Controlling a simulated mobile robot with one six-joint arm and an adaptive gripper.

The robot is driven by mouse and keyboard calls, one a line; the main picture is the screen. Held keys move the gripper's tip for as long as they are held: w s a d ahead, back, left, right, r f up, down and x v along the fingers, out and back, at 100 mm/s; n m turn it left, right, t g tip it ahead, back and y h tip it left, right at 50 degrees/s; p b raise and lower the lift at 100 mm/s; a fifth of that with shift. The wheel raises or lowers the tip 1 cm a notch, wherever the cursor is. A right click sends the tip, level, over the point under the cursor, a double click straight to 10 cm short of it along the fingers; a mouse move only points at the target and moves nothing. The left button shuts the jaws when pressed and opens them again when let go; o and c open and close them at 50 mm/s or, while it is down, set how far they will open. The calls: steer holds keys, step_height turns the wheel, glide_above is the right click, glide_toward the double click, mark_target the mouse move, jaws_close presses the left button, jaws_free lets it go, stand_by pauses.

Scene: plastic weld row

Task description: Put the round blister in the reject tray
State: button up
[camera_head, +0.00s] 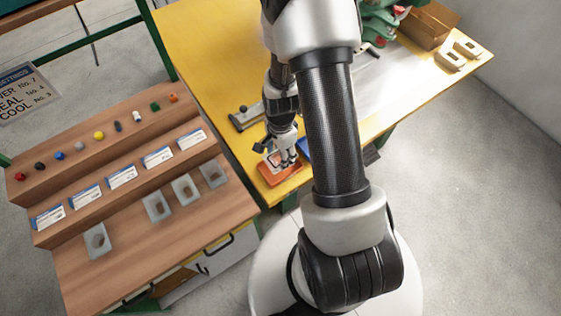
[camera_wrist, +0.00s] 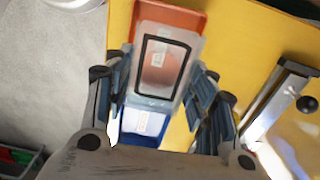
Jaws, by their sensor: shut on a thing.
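My gripper (camera_wrist: 160,95) is shut on a clear blister (camera_wrist: 150,92), with one finger on each side of it. The blister has a dark rounded-rectangle outline and a small pale label; I cannot tell whether it is the round one. In the wrist view it overlaps the orange tray (camera_wrist: 172,16); I cannot tell whether it touches the tray. In the head view my gripper (camera_head: 287,162) is over the orange tray (camera_head: 283,181) at the yellow table's near corner. A blue tray (camera_head: 304,147) is beside it, partly hidden by my arm; it also shows in the wrist view (camera_wrist: 142,138).
A metal fixture with a black knob (camera_wrist: 306,104) lies near the trays. The wooden stepped rack (camera_head: 130,250) at left holds grey pieces, labels and coloured parts. A cardboard box (camera_head: 425,28) and green machine (camera_head: 380,20) stand at the table's far end.

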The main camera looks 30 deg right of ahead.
steer(key=shift+f+b, duration=0.65)
steer(key=shift+f, duration=1.55)
steer(key=shift+f, duration=0.25)
steer(key=o, duration=0.7)
steer(key=shift+r, duration=0.1)
steer(key=shift+r, duration=0.1)
